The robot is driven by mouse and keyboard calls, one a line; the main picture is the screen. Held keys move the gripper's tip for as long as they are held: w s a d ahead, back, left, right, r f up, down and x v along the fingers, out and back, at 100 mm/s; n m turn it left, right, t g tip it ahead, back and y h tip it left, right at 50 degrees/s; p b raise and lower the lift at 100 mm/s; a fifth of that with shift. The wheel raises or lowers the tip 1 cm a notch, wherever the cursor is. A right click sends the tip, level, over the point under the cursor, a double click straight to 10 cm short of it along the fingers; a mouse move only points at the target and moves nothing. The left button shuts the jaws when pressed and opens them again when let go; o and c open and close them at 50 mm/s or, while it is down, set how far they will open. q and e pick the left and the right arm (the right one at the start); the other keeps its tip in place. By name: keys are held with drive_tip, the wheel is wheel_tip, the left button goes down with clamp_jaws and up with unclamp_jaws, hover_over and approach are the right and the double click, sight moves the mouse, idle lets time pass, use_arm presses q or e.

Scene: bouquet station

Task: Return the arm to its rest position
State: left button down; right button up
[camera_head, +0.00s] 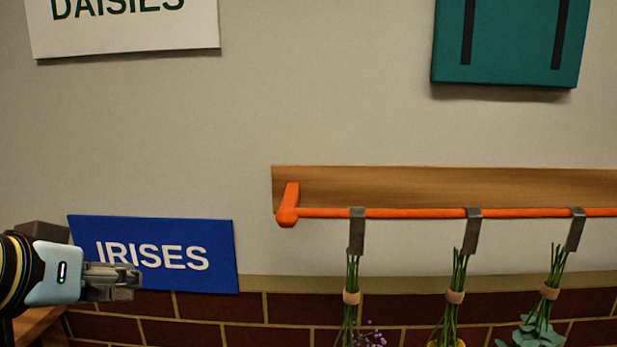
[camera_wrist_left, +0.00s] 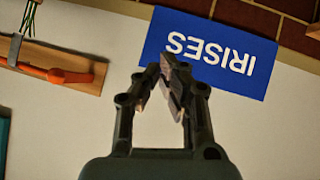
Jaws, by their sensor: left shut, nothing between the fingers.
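My left gripper (camera_head: 128,281) comes in from the left edge in the head view, in front of the lower left part of the blue IRISES sign (camera_head: 190,270). Its fingers are shut and hold nothing. In the left wrist view my left gripper (camera_wrist_left: 172,62) has its fingertips together, overlapping the upside-down IRISES sign (camera_wrist_left: 250,50). My right gripper is not in view.
An orange rail (camera_head: 420,213) on a wooden board (camera_head: 450,185) holds three hanging flower bunches by grey clips (camera_head: 356,232). A white DAISIES sign (camera_head: 120,38) and a teal panel (camera_head: 510,45) are higher up. The wall between is bare.

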use_arm(q)
drive_tip(key=s+a+f+m+g+y, duration=0.1)
drive_tip(key=s+a+f+g+y, duration=0.15)
drive_tip(key=s+f, duration=0.65)
drive_tip(key=s+a+f+m+g+y, duration=0.15)
drive_tip(key=s+f+g, duration=0.3)
drive_tip(key=s, duration=0.75)
drive_tip(key=s+a+f+n+g+b, duration=0.1)
drive_tip(key=a+f, duration=0.1)
drive_tip(key=f, duration=1.2)
drive_tip(key=s+a+f+b, duration=0.1)
drive_tip(key=f, duration=1.3)
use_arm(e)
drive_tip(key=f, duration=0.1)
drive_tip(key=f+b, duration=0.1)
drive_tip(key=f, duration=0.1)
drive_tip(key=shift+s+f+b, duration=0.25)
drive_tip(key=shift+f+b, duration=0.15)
use_arm(q)
drive_tip(key=s+a+f+g, duration=0.1)
drive_tip(key=s+f, duration=1.7)
drive_tip(key=shift+s+f+h, duration=0.3)
drive_tip(key=shift+s+f, duration=0.05)
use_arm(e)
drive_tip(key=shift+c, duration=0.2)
